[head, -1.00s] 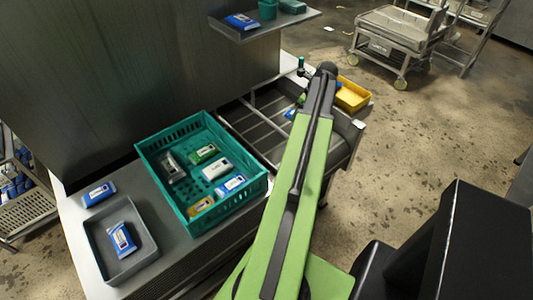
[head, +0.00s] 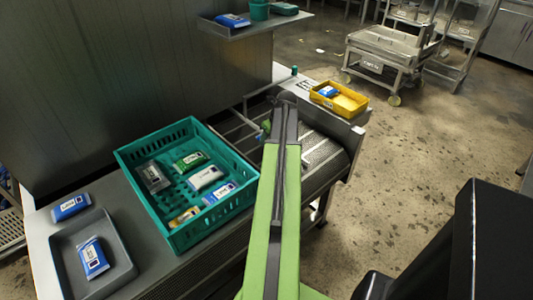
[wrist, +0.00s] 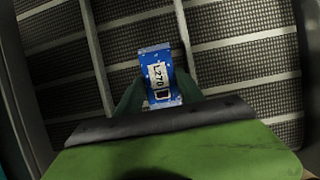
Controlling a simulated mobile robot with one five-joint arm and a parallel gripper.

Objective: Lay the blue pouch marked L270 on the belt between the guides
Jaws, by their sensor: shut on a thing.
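The blue pouch marked L270 (wrist: 154,68) is between the dark green fingers of my gripper (wrist: 158,90) in the wrist view. My gripper is shut on it. Its label faces the camera. The pouch is over the dark mesh belt (wrist: 135,45), in the lane between a left guide (wrist: 95,55) and a right guide (wrist: 185,45). I cannot tell whether it touches the belt. In the head view my arm hides the pouch and most of the gripper; the belt (head: 325,158) shows to its right.
A teal crate (head: 130,172) with several pouches stands left of the belt. A grey tray (head: 68,268) holds a blue pouch, and another blue pouch (head: 71,207) lies beside it. A yellow tray (head: 362,105) stands beyond the belt. A shelf (head: 235,33) overhangs the back.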

